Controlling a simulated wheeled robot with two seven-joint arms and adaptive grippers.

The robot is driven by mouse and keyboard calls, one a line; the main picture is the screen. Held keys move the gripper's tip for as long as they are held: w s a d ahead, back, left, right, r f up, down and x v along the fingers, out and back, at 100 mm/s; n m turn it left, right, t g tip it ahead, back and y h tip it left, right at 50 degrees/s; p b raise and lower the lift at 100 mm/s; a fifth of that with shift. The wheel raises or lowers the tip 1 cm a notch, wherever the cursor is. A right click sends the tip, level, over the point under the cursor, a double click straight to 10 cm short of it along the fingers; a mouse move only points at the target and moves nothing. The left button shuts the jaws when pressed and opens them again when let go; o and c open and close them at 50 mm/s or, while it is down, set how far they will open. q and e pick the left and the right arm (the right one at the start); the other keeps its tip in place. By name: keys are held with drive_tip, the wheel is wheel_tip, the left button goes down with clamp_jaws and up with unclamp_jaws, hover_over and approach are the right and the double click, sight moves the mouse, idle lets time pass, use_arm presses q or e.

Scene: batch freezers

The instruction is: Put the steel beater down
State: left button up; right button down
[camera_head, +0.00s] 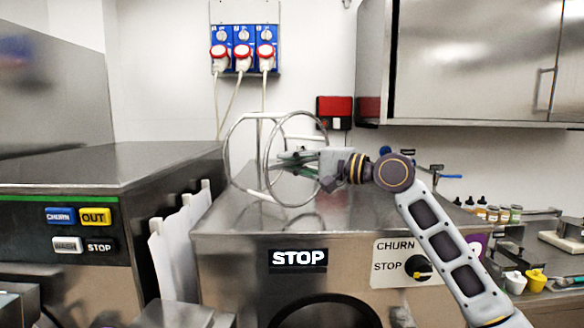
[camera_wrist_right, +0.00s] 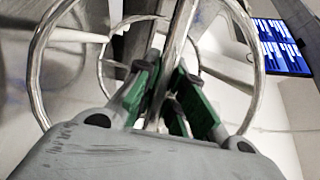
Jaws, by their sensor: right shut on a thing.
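The steel beater (camera_head: 266,160) is a frame of round metal hoops joined by bars. My right gripper (camera_head: 302,162) is shut on it and holds it over the steel top of the middle freezer (camera_head: 350,205). In the head view I cannot tell whether the beater touches that top. In the right wrist view the green-padded fingers of the gripper (camera_wrist_right: 172,98) close around a central bar of the beater (camera_wrist_right: 178,45), with a hoop on each side. My left gripper is not in view.
Another freezer (camera_head: 100,170) stands at the left, with white panels (camera_head: 180,245) in the gap. Blue sockets with red plugs (camera_head: 243,50) hang on the wall behind. A steel cabinet (camera_head: 470,60) is above right. Small bottles (camera_head: 492,212) stand on the right counter.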

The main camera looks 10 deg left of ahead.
drive_tip(key=shift+f, duration=0.65)
drive_tip(key=shift+f, duration=0.1)
drive_tip(key=c, duration=1.5)
unclamp_jaws()
drive_tip(key=shift+f, duration=0.1)
drive_tip(key=b+v, duration=0.2)
drive_tip(key=v, duration=1)
drive_tip(key=shift+b, duration=0.35)
drive_tip(key=shift+d, duration=0.1)
